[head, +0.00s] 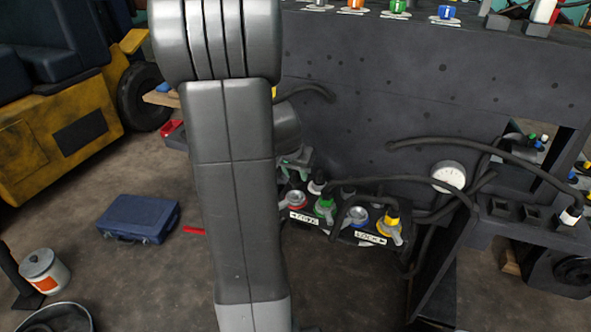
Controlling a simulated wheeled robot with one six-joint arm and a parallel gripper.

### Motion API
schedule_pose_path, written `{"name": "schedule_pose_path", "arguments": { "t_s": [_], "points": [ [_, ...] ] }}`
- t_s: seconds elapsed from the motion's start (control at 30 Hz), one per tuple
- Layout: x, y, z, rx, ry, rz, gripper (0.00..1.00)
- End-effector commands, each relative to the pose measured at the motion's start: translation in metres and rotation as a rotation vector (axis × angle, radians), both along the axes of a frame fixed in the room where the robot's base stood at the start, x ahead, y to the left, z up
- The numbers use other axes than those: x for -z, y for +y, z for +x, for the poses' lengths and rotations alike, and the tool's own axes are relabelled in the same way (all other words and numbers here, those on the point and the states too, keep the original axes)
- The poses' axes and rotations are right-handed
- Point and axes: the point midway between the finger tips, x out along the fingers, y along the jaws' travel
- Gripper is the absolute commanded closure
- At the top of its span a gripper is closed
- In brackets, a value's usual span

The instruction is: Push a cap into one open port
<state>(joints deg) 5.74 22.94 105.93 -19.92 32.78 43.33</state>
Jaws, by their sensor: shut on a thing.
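My gripper (296,163) shows only in part behind my big grey arm link, just above the left end of the valve block. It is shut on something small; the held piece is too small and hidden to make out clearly. Below it the block carries a row of coloured fittings: a red-ringed one (297,200), a green one (325,206), a blue-ringed one (358,215) and a yellow one (393,224). Several caps stand on the ledge at the top, among them an orange cap (355,5), a green cap (399,7) and a blue cap (446,13).
Black hoses (400,181) cross in front of the dark metal panel (390,90). A white gauge (448,177) sits right of the block. A blue toolbox (138,219) and a white can (45,271) stand on the floor at left. My arm hides the middle left.

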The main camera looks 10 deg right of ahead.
Motion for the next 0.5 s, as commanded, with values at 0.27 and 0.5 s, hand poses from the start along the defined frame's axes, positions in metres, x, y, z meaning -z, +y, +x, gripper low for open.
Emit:
{"name": "schedule_pose_path", "arguments": {
  "t_s": [0.27,0.5],
  "points": [
    [0.0135,0.0001,0.0003,0.000,-0.001,0.000,1.00],
    [0.0137,0.0001,0.0001,0.000,-0.001,0.001,1.00]
  ]
}}
